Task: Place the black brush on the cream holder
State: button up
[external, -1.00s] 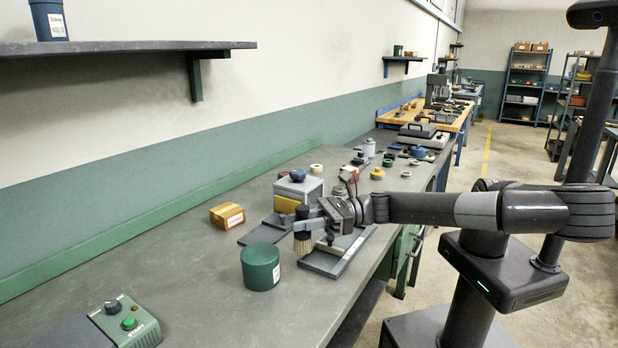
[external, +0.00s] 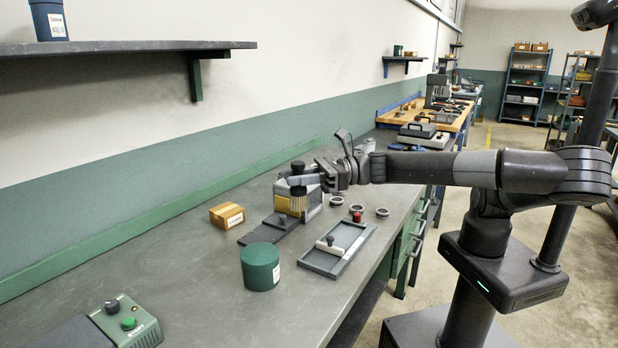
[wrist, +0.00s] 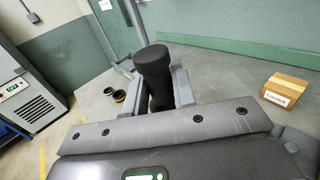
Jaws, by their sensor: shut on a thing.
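My gripper (external: 302,181) is shut on the black brush (external: 298,192), which hangs upright with its tan bristles down. In the external view the brush overlaps the grey machine with a yellow side, and the bristles appear to be above the bench. In the wrist view the brush's black handle (wrist: 155,75) stands between my fingers (wrist: 157,98); its bristles are hidden there. I cannot pick out the cream holder for certain. A pale bar with a dark knob (external: 328,247) lies across a grey tray (external: 350,262), to the right of and nearer than the brush.
The grey machine (external: 317,196) stands beside the brush. A dark plate (external: 258,235) with a knob, a green canister (external: 260,270) and a cardboard box (external: 227,215) are nearby. Metal rings (external: 382,212) and a red knob (external: 357,216) lie right.

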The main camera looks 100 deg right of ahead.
jog(key=s+d+m+g+h, duration=0.1)
jog(key=s+d+m+h, duration=0.15)
jog(key=d, duration=1.05)
jog(key=s+d+m+h, duration=0.15)
jog(key=d+h, duration=0.25)
jog(key=d, duration=0.9)
jog(key=s+d+m+g+h, duration=0.1)
jog(key=d+m+h, duration=0.15)
jog(key=d, duration=1.05)
jog(key=s+d+m+g+h, duration=0.6)
jog(key=s+d+h, duration=0.1)
jog(key=s+d, duration=2.25)
jog(key=shift+n, duration=0.25)
jog(key=shift+w+f, duration=2)
jog(key=shift+f, duration=0.65)
jog(key=shift+w+f, duration=1.95)
jog(key=shift+f, duration=0.65)
jog(key=shift+w+f, duration=2)
jog(key=shift+f, duration=0.65)
